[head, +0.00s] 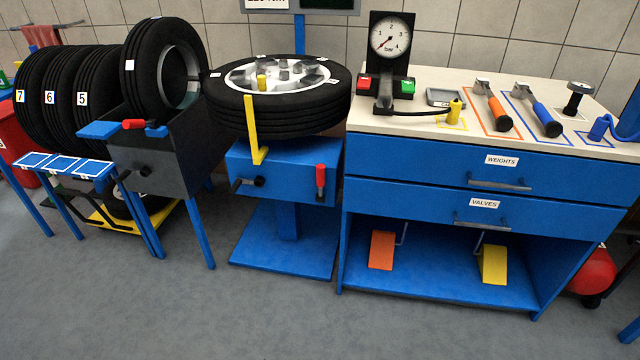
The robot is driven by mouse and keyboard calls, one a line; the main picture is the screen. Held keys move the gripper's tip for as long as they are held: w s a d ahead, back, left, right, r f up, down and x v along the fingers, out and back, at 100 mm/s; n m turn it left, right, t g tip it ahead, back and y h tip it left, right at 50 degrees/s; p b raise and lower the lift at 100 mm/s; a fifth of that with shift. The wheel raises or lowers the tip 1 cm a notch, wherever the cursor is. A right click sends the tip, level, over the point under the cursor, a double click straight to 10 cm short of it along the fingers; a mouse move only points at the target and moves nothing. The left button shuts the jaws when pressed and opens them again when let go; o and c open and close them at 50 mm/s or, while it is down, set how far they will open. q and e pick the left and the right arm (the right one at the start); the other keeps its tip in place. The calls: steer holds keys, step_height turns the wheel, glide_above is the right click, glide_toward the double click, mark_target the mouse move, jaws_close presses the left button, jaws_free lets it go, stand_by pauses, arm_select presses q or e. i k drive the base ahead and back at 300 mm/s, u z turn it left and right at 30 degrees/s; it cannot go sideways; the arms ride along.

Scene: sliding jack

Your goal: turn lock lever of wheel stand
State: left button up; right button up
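A grey wheel stand (150,165) on blue legs stands left of centre, with an upright tyre and rim (160,65) in its top. A red-handled lever (134,124) lies about level at its top front edge, beside a blue part. A blue stand (275,175) to its right carries a flat-lying wheel (280,100). A red-gripped lever (320,178) points upright on its front right, and a black crank handle (247,183) is on its front left. I cannot tell which lever is the lock lever. Neither of my grippers shows in the head view.
Numbered tyres (60,90) stand at the left behind a low blue bench (65,165). A blue workbench (480,150) with a pressure gauge (390,40) and hand tools is at the right. The grey floor (250,320) in front is clear.

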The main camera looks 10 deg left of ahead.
mark_target(320, 197)
steer(key=k, duration=0.2)
steer(key=z, duration=0.1)
steer(key=i, duration=1.3)
steer(key=z, duration=0.35)
